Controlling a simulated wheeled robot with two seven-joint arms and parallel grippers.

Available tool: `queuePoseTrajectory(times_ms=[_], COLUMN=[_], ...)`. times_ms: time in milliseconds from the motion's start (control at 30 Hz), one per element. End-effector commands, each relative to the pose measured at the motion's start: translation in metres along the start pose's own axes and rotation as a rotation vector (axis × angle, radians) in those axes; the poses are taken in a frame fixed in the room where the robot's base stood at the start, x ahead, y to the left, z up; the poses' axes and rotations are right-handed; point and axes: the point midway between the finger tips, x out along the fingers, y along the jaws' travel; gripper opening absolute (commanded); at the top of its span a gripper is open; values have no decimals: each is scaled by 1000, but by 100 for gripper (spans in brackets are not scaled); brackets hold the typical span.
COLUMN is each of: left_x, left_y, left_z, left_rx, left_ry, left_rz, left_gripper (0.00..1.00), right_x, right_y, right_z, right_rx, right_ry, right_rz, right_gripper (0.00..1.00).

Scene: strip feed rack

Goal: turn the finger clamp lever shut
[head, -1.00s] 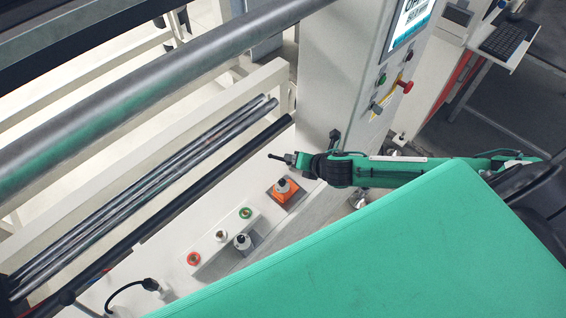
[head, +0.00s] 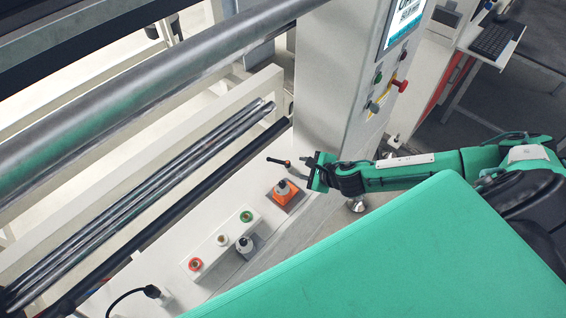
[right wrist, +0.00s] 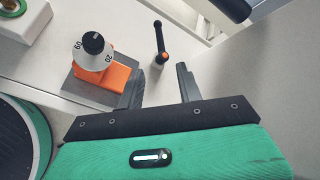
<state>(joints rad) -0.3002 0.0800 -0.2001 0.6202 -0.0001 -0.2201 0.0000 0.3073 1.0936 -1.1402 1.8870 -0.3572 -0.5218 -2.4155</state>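The finger clamp lever (head: 277,161), a dark handle with an orange hub, stands on the pale machine bed just left of my right gripper (head: 304,170) in the head view. In the right wrist view the lever (right wrist: 159,42) shows whole, its black arm pointing up and its orange-ringed hub toward me. My right gripper (right wrist: 160,86) is open there, its two dark fingers apart on either side of the hub's line. The hub appears just beyond the fingertips, with no contact visible. My left gripper is not in view.
An orange block with a numbered dial (right wrist: 101,70) stands close left of the fingers. Steel rods (head: 150,200) run behind. The control column (head: 335,90) rises beside the lever.

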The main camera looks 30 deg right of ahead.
Motion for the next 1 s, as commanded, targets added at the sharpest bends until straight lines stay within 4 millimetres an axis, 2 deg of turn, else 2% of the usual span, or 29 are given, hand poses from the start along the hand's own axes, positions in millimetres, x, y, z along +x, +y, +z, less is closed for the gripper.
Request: queuePoseTrajectory(times_ms=[300, 533, 733, 1000], left_x=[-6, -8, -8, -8], left_y=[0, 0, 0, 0], left_z=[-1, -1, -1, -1], left_rx=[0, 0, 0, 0], left_ry=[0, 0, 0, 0], left_rz=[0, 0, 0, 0], left_gripper=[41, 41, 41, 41], right_x=[59, 95, 112, 116], right_y=[0, -1, 0, 0], right_z=[2, 1, 0, 0], right_rx=[4, 4, 4, 2], right_ry=[-1, 1, 1, 1], right_rz=[-1, -2, -1, -1], right_gripper=[36, 36, 36, 36])
